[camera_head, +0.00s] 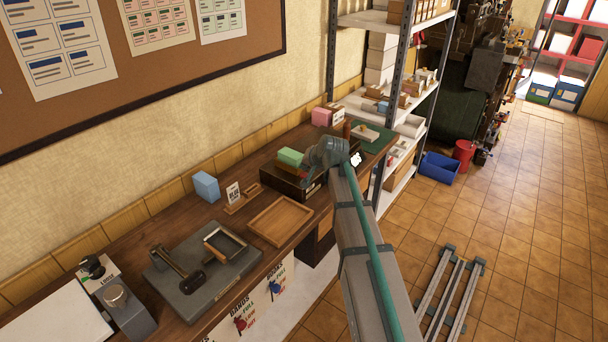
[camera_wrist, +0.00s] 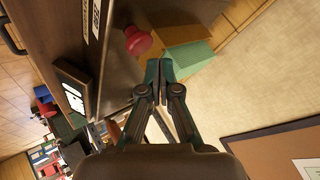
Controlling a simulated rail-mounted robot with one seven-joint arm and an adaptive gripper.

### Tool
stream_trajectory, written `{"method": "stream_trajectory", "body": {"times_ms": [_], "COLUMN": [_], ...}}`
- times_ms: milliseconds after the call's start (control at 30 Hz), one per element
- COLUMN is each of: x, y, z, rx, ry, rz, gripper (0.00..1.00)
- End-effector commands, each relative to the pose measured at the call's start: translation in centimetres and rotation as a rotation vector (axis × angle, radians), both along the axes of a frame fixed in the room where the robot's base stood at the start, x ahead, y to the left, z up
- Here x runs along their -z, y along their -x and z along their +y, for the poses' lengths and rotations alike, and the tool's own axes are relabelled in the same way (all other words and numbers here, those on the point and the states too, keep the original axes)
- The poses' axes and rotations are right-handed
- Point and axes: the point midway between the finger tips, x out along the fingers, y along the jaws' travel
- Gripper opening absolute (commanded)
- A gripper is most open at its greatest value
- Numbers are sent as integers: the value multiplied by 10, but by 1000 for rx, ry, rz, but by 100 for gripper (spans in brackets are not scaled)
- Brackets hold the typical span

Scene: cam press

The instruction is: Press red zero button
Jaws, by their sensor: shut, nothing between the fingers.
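The red button (camera_wrist: 137,40) is a round red knob on a dark box (camera_wrist: 160,12) in the wrist view. It lies just beyond and to the left of my gripper's tips. My gripper (camera_wrist: 158,70) is shut and empty, and its tips look apart from the button, though the exact gap is hard to judge. In the head view my gripper (camera_head: 322,155) is over the same dark box on the bench, and my arm hides part of the box.
A green block (camera_wrist: 192,62) lies close to my fingertips, right of the button. A lit display (camera_wrist: 74,96) stands nearby. In the head view a wooden tray (camera_head: 263,238), a blue block (camera_head: 206,186) and a dark plate with a hammer (camera_head: 215,292) are on the bench.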

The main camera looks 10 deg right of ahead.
Motion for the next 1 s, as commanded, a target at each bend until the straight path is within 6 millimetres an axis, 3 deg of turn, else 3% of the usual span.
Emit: {"method": "stream_trajectory", "body": {"times_ms": [500,1000], "x": [-45,-47], "y": [0,0], "z": [0,0], "rx": [1,0], "ry": [-1,0], "rz": [0,0], "gripper": [0,0]}}
